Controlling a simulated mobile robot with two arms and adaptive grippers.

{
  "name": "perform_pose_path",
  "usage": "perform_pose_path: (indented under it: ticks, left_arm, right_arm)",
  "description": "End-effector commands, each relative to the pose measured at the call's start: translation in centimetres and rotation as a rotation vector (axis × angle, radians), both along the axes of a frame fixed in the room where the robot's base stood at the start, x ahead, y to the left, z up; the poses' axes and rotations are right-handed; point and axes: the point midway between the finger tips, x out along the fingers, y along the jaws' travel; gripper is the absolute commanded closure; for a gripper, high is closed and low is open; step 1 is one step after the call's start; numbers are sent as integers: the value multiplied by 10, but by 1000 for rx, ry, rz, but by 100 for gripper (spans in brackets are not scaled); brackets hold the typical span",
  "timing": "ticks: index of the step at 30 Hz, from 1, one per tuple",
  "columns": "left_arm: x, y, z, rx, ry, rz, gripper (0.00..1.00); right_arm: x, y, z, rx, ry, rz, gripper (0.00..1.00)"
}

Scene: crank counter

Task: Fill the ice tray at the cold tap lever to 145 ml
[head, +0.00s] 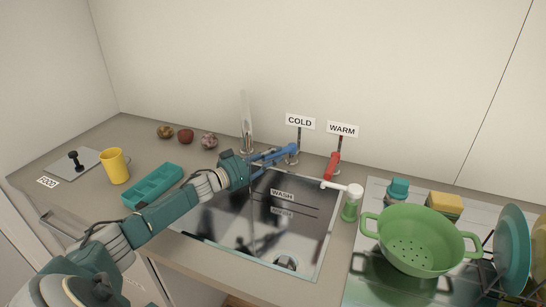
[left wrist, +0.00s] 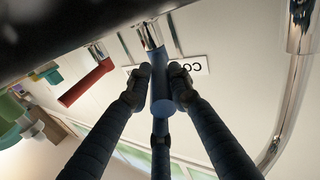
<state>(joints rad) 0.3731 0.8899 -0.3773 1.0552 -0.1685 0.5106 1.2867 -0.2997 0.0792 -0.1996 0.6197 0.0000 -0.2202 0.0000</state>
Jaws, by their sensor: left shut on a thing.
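The teal ice tray (head: 153,186) lies on the counter left of the sink, its compartments facing up; I cannot make out any water in it. The blue cold tap lever (head: 287,150) is at the back of the sink, below the COLD sign (head: 300,121). My left gripper (head: 272,157) reaches over the sink and is shut on this lever. The chrome spout (head: 247,132) stands left of the lever. My right gripper is not in view.
The sink (head: 230,248) is below my left arm. The red warm lever (head: 333,165) and a soap bottle (head: 349,209) are right of the cold lever. A green colander (head: 420,238) stands further right. A yellow mug (head: 115,166) stands left of the tray.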

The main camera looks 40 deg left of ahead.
Motion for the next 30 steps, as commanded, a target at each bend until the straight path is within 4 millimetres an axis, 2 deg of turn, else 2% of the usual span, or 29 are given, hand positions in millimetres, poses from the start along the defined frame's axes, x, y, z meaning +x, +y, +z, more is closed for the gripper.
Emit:
perform_pose_path:
  ticks: [2,3,5,13,17,30]
  left_arm:
    - [1,1,2,-2,-4,3,100]
    - [1,1,2,-2,-4,3,74]
    - [1,1,2,-2,-3,3,62]
    - [0,0,1,0,-2,1,62]
    - [-6,2,-1,1,0,2,62]
    - [-64,19,-1,-1,1,2,62]
  right_arm:
    - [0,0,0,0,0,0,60]
    - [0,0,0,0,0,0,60]
    - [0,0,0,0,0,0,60]
    - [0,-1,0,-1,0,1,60]
    - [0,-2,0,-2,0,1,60]
    - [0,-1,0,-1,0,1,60]
